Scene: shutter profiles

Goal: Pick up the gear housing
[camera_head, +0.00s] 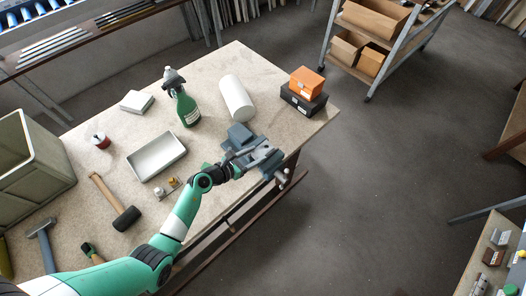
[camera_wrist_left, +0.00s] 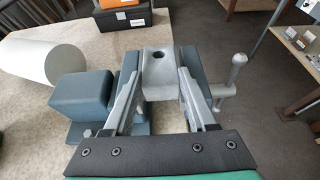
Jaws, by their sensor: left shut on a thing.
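The gear housing, seen as a grey metal block with a round hole in its top (camera_wrist_left: 158,68), sits between the jaws of a blue-grey bench vise (camera_wrist_left: 82,95) in the left wrist view. My left gripper (camera_wrist_left: 158,82) has one finger on each side of the block and is shut on it. In the head view the gripper (camera_head: 256,156) is over the vise (camera_head: 240,133) at the table's right front edge, and the housing is small and hard to make out there. I cannot tell whether the housing is lifted clear of the vise. My right gripper is not in view.
A white roll (camera_head: 237,98), a green spray bottle (camera_head: 186,106), a white tray (camera_head: 157,157) and a mallet (camera_head: 117,205) are on the table (camera_head: 215,73). An orange box (camera_head: 307,81) lies on a black box (camera_head: 303,102) near the far right corner. The vise handle (camera_wrist_left: 235,80) sticks out at right.

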